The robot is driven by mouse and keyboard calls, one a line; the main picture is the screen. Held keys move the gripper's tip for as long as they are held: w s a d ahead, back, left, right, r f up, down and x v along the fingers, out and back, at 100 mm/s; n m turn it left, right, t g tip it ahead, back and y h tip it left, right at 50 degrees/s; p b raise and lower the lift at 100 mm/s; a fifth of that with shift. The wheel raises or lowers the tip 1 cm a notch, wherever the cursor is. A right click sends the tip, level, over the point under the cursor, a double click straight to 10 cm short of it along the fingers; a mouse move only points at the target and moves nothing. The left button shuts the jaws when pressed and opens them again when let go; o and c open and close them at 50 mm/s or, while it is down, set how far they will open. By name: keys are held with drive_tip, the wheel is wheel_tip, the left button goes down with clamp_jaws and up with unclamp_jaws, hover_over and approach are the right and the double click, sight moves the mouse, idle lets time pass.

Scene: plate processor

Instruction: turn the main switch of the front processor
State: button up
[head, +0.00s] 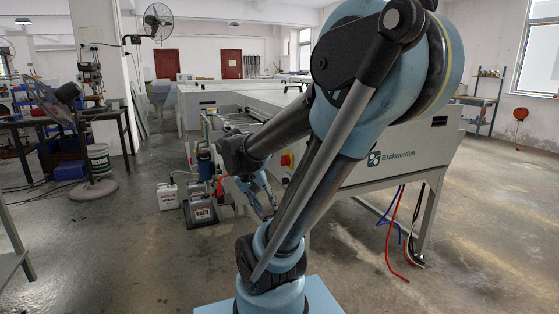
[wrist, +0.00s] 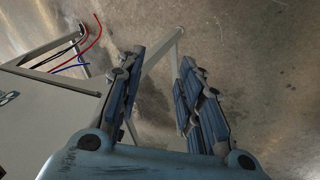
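The front processor (head: 400,158) is a long pale grey machine with "Brakwerden" on its side, right of centre in the head view. Its main switch (head: 286,160) appears as a small red and yellow patch near the machine's left end, partly beside my arm. My gripper (head: 262,196) hangs low in front of the machine's left end, below and left of the switch, partly hidden by my arm. In the wrist view, my gripper (wrist: 162,62) has its two blue-grey fingers apart with nothing between them. The switch does not show there.
The machine's legs (wrist: 68,48) and red and blue hoses (wrist: 94,36) show in the wrist view. White jugs (head: 167,195) and a dark tray with containers (head: 203,208) stand on the floor to the left. A standing fan (head: 60,105) is further left.

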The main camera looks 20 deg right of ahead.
drive_tip(key=w+d+r+m+h, duration=0.3)
drive_tip(key=w+h, duration=0.1)
drive_tip(key=w, duration=0.3)
drive_tip(key=m+h, duration=0.9)
drive_tip(key=m, duration=0.2)
approach(285, 161)
drive_tip(key=w+d+r, duration=0.1)
drive_tip(key=d, duration=0.7)
drive_tip(key=shift+w+r, duration=0.2)
drive_tip(key=shift+a, duration=0.1)
drive_tip(key=shift+c, duration=0.5)
clamp_jaws()
